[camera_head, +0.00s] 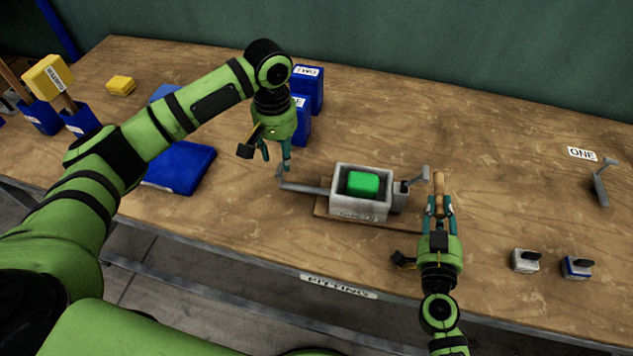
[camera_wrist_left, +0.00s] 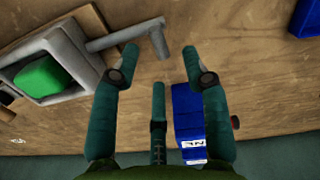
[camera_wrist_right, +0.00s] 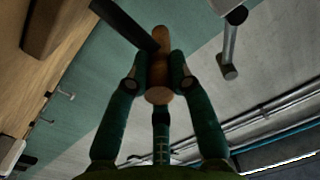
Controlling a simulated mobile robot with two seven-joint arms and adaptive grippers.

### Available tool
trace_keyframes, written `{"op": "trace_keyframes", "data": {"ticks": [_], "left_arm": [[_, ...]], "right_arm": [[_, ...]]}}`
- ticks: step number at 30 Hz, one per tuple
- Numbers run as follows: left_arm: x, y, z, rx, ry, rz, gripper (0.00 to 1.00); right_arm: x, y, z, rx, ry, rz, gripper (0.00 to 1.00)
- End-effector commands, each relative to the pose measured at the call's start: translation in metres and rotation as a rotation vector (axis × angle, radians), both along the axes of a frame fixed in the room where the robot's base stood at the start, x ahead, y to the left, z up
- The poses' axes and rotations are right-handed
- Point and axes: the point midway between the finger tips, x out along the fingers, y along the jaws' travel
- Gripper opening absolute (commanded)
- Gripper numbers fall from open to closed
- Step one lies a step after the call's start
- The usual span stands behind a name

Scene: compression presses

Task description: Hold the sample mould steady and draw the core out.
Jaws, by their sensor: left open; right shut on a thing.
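The sample mould (camera_head: 345,212) is a grey open-topped box on a wooden board, with a green block (camera_head: 363,184) inside. A grey bar with an upturned end (camera_head: 300,187) sticks out from its left side; a grey cranked piece (camera_head: 415,182) stands at its right. My left gripper (camera_head: 276,162) is open and empty, above and beside the left bar's end, which also shows near its fingertips in the left wrist view (camera_wrist_left: 157,38). My right gripper (camera_head: 439,207) is shut on a wooden handle (camera_wrist_right: 159,72) right of the mould. A dark flat bar (camera_wrist_right: 125,25) meets this handle.
Blue boxes (camera_head: 308,90) stand behind my left gripper, and a blue slab (camera_head: 180,167) lies left. The bench edge, labelled "PITTING" (camera_head: 338,286), is close in front.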

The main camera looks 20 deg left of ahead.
Motion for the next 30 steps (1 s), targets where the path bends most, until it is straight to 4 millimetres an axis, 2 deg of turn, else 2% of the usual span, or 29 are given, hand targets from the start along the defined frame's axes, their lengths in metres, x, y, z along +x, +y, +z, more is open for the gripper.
{"op": "trace_keyframes", "data": {"ticks": [3,9,19,20,21,22,30], "left_arm": [[0.001,0.000,0.025,0.001,-0.004,0.000,0.46],[0.001,0.000,0.049,0.001,-0.001,0.000,0.46],[0.000,0.000,0.054,0.003,0.002,0.001,0.46],[0.000,0.000,0.054,0.003,0.002,0.001,0.46],[0.000,0.000,0.054,0.003,0.002,0.001,0.46],[0.000,0.000,0.054,0.003,0.002,0.001,0.46],[0.000,0.000,0.053,0.003,0.002,0.001,0.46]], "right_arm": [[0.000,0.002,0.001,0.003,-0.002,0.005,0.00],[0.000,0.002,0.001,0.003,-0.001,0.006,0.00],[0.000,0.003,0.001,0.002,-0.001,0.006,0.00],[0.000,0.003,0.001,0.002,0.000,0.006,0.27],[0.000,0.003,0.001,0.002,0.000,0.006,0.43],[0.000,0.003,0.001,0.002,0.000,0.006,0.50],[0.000,0.001,0.000,0.002,0.001,0.003,0.50]]}}
